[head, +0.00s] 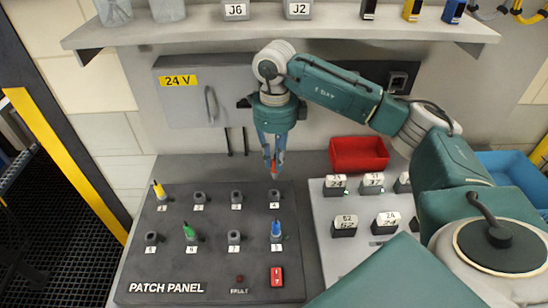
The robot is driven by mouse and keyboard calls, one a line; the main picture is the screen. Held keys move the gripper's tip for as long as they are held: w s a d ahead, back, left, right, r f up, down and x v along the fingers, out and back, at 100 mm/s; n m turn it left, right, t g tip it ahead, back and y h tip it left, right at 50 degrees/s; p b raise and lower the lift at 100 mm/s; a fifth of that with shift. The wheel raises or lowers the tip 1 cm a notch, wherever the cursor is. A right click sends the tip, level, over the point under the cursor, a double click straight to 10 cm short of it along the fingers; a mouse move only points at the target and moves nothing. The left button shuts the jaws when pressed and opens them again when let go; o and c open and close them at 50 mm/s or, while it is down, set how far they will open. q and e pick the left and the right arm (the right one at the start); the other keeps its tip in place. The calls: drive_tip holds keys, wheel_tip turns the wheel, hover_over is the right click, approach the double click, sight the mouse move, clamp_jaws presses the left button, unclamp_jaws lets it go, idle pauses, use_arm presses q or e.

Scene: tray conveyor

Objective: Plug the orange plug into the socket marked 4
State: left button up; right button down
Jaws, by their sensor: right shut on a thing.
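My right gripper (273,158) points down and is shut on the orange plug (274,172), of which only a small orange-red part shows between and below the fingers. The plug is over the back right of the dark patch panel (215,267), just behind or above the rightmost back-row socket (274,196). The label in front of that socket looks like 4. This socket looks empty, and a gap shows in the picture between it and the plug. My left gripper is not in view.
A yellow plug (159,190), a green plug (189,231) and a blue plug (276,228) stand in other sockets. A red bin (358,154) and a light panel (345,260) with labelled blocks lie to the right. A shelf (290,27) and a 24 V box (190,105) are behind.

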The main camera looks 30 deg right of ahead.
sight(274, 178)
drive_tip(key=shift+w+a, duration=0.15)
drive_tip(key=shift+f+b, duration=0.5)
wheel_tip(274, 178, down, 3)
drive_tip(key=shift+f+b, duration=0.1)
drive_tip(key=shift+b, duration=1.15)
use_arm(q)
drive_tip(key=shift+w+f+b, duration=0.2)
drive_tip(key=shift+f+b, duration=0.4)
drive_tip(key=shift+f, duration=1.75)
use_arm(e)
drive_tip(key=shift+f, duration=0.85)
use_arm(q)
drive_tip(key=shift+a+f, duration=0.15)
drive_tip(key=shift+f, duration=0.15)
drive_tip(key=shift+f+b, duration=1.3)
drive_tip(key=shift+b, duration=0.25)
use_arm(e)
drive_tip(key=shift+f, duration=1.55)
drive_tip(key=c, duration=1.6)
unclamp_jaws()
